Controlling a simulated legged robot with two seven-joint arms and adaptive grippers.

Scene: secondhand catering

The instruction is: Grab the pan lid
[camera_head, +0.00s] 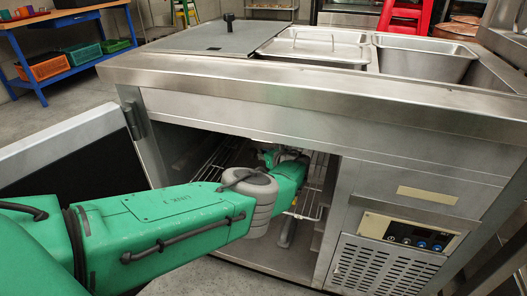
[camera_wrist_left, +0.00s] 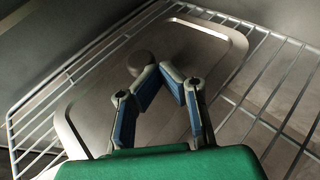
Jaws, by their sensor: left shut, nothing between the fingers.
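A flat grey pan lid (camera_wrist_left: 205,45) with rounded corners lies on a wire rack inside the cabinet, in the left wrist view. Its round dark knob (camera_wrist_left: 140,61) stands up near the middle. My left gripper (camera_wrist_left: 163,69) is over the lid, with its fingertips together just right of the knob and nothing between them. I cannot tell whether a finger touches the knob. In the head view my left arm reaches through the open cabinet front, and the gripper is mostly hidden behind the arm's end. My right gripper is not in view.
The wire rack (camera_wrist_left: 100,46) surrounds the lid. The open door (camera_head: 70,150) is left of my arm, and the counter edge (camera_head: 300,92) runs above the opening. On top are a flat cover (camera_head: 195,38) with a black knob, a handled steel lid (camera_head: 318,48) and an open pan (camera_head: 425,58).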

